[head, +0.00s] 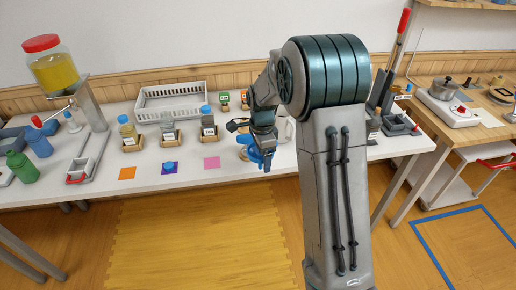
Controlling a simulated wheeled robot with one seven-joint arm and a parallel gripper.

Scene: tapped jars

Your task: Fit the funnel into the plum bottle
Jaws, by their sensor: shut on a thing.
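I cannot make out a plum-coloured bottle; my arm hides part of the table.
A green bottle (21,167), a tapped jar (53,68) and a white crate (173,104) are further left and back.

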